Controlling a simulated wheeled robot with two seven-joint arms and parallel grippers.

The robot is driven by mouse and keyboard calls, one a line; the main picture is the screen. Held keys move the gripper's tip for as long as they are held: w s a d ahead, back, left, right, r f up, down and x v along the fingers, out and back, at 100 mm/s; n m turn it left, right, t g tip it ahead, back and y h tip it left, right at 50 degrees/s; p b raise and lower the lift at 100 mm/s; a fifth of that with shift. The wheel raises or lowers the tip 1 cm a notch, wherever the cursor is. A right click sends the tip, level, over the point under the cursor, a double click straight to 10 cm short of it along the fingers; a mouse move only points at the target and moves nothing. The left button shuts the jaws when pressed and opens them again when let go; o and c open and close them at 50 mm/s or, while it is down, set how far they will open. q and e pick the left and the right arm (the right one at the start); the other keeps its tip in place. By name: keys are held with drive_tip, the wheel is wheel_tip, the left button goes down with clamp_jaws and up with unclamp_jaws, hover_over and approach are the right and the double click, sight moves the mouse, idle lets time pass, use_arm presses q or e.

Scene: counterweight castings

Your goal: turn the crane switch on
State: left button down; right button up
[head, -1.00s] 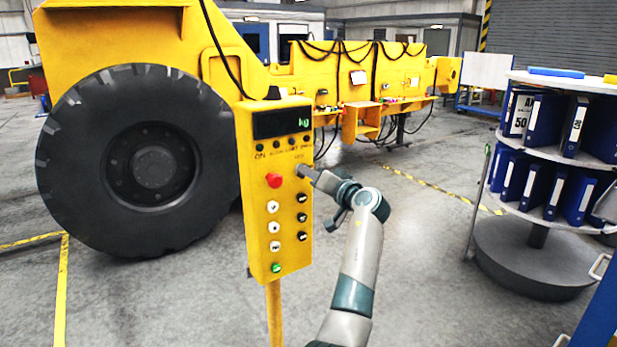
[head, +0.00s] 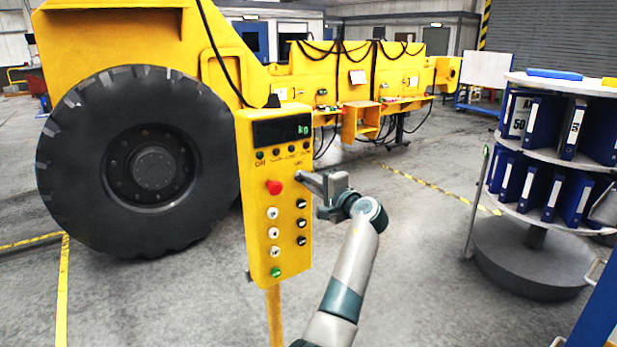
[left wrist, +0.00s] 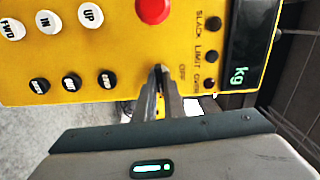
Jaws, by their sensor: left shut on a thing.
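The yellow crane control box (head: 258,222) stands upright on a yellow post, with a green "kg" display at its top. My left gripper (head: 304,179) reaches its right side from the right. In the left wrist view the left gripper (left wrist: 162,78) is shut on the crane switch, a small dark piece between the fingertips, beside the "OFF" lettering. The fingers mostly hide the switch, so its exact position cannot be told. A red button (head: 274,187) sits left of the fingertips; it also shows in the left wrist view (left wrist: 153,9). My right gripper is not in view.
White buttons (head: 273,232) and black buttons (head: 301,222) sit below the fingers. A large tyre (head: 140,165) stands behind the box at left. A round shelf with blue binders (head: 535,190) stands at right. The floor between is clear.

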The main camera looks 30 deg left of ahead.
use_arm(q)
drive_tip(key=shift+r+m, duration=0.1)
drive_tip(key=shift+m, duration=0.3)
drive_tip(key=c, duration=1.9)
unclamp_jaws()
drive_tip(key=shift+o, duration=0.2)
drive_tip(key=shift+a, duration=0.1)
drive_tip(key=b+v, duration=0.6)
drive_tip(key=v, duration=1.1)
drive_tip(key=shift+d+b, duration=0.2)
drive_tip(key=shift+b, duration=0.2)
